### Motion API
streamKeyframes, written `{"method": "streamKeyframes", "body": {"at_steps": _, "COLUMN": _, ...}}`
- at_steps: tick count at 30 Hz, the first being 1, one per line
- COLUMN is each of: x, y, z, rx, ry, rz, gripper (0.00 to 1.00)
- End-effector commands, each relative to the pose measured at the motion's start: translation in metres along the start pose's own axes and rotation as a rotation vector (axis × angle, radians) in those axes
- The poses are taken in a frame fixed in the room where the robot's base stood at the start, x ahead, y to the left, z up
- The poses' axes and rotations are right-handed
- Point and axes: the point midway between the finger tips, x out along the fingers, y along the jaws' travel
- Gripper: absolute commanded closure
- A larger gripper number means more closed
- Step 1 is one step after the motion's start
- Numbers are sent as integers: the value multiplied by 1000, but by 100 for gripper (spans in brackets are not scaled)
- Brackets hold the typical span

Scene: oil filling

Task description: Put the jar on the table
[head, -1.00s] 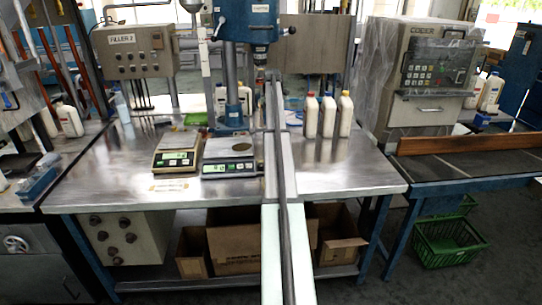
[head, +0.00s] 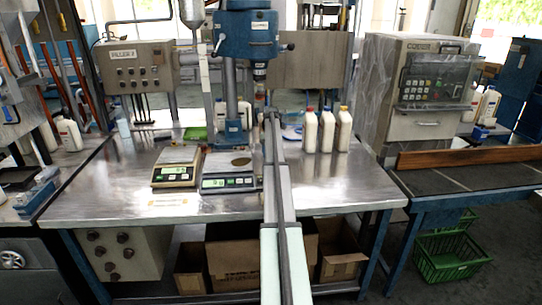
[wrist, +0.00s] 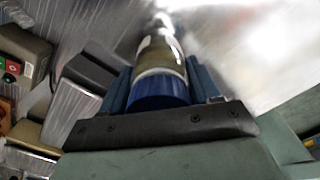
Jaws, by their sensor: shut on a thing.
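I cannot tell whether the jar touches the table.
Two scales (head: 177,166) (head: 229,170) stand left of my arm, by a blue press column (head: 233,70). Three white bottles (head: 327,131) stand to the right. The front right of the table is bare. A wrapped machine (head: 422,95) stands at the right.

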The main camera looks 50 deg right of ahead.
Motion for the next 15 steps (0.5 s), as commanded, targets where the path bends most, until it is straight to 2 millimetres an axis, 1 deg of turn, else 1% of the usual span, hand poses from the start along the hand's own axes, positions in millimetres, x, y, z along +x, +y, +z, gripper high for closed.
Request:
{"method": "streamKeyframes", "body": {"at_steps": 12, "x": 5, "y": 0, "z": 0, "rx": 0, "ry": 0, "rz": 0, "gripper": 75}}
{"method": "streamKeyframes", "body": {"at_steps": 13, "x": 5, "y": 0, "z": 0, "rx": 0, "ry": 0, "rz": 0, "gripper": 36}}
{"method": "streamKeyframes", "body": {"at_steps": 15, "x": 4, "y": 0, "z": 0, "rx": 0, "ry": 0, "rz": 0, "gripper": 29}}
